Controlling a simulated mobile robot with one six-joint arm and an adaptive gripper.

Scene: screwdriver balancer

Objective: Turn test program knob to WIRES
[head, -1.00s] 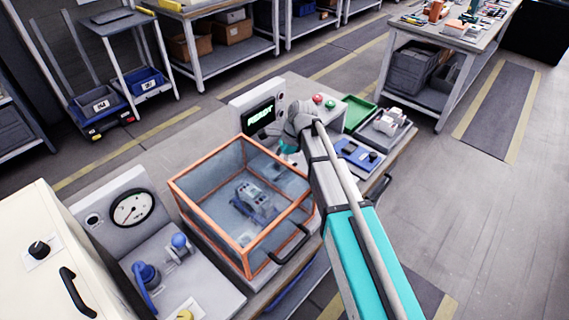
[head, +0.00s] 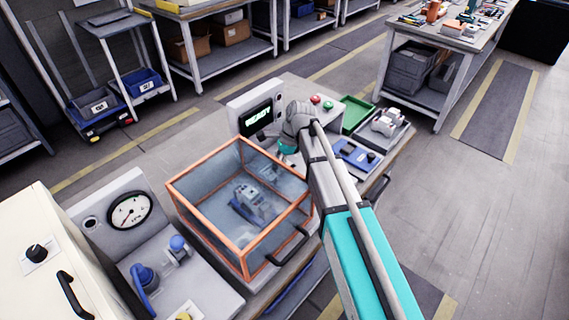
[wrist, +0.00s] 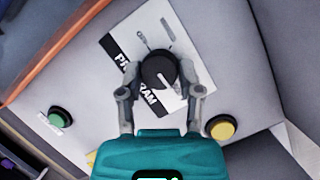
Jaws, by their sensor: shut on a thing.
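The program knob (wrist: 157,72) is a round black dial on a white label plate (wrist: 120,45) marked PROGRAM in the wrist view. A pale pointer line on the knob runs toward the lower right. My gripper (wrist: 159,82) has one finger on each side of the knob and is shut on it. Small markings around the knob are too blurred to read, and part of the label is hidden by the knob and fingers. In the head view my arm hides the knob. A screen (head: 258,116) reading READY stands just behind my wrist.
In the wrist view a green button (wrist: 61,118) lies to the left and a yellow button (wrist: 221,128) to the right. An orange-framed clear enclosure (head: 240,205) stands left of my arm in the head view. A gauge panel (head: 130,210) stands farther left.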

